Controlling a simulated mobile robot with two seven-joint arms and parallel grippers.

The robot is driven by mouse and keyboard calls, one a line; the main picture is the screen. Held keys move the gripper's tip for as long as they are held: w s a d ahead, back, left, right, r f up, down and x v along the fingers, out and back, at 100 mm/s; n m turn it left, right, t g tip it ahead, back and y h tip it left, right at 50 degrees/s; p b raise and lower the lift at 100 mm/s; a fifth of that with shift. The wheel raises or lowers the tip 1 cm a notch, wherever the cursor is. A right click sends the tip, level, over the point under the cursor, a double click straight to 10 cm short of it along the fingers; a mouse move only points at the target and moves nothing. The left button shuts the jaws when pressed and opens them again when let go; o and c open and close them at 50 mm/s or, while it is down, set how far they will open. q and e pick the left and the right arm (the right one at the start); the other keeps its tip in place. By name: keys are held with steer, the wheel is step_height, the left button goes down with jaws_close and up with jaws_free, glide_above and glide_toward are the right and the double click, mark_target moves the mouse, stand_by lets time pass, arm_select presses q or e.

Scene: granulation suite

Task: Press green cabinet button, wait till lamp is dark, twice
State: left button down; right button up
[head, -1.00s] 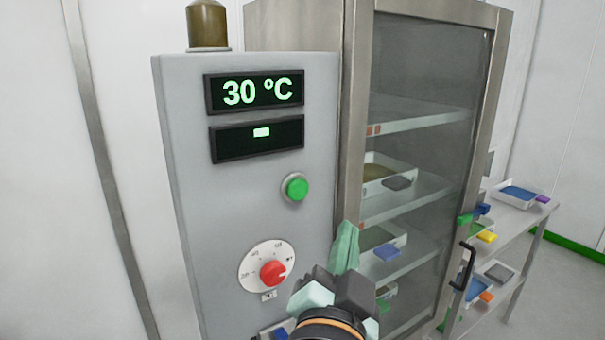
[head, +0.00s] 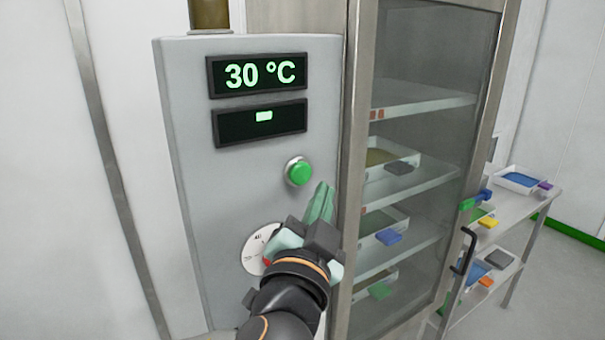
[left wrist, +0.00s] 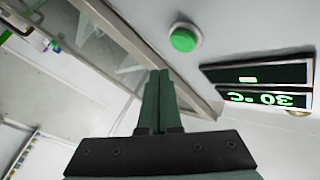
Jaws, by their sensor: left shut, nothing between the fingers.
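The green button (head: 299,172) sits in a metal collar on the grey control cabinet (head: 190,150), below two displays. It also shows in the left wrist view (left wrist: 183,39). My left gripper (head: 322,190) is shut and empty, its fingertips just below and right of the button, apart from it. In the left wrist view the shut fingers (left wrist: 157,80) point up the picture, with the button beyond and to the right. The lamp (head: 209,14) on top of the cabinet is dull brown and looks unlit; its top is cut off. My right gripper is not in view.
The upper display (head: 258,75) reads 30 °C; the lower display (head: 260,122) shows a short green bar. My arm partly hides the dial (head: 256,246). A glass-doored cabinet (head: 420,60) with trays stands to the right, its black handle (head: 464,250) projecting. A trolley (head: 520,210) stands beyond.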

mark_target(310, 174)
arm_select(q)
steer(key=shift+w+a, duration=0.85)
steer(key=shift+w, duration=0.3)
stand_by(1.3)
steer(key=shift+w+a, duration=0.25)
steer(key=shift+w, duration=0.1)
steer(key=shift+w+a, duration=0.3)
steer(key=shift+w, duration=0.15)
stand_by(0.9)
steer(key=shift+s+d, duration=0.1)
steer(key=shift+s, duration=0.05)
steer(key=shift+s+d, duration=0.45)
steer(key=shift+s, duration=0.2)
steer(key=s+d, duration=0.1)
steer(key=s, duration=0.1)
steer(key=s+d, duration=0.2)
stand_by(0.3)
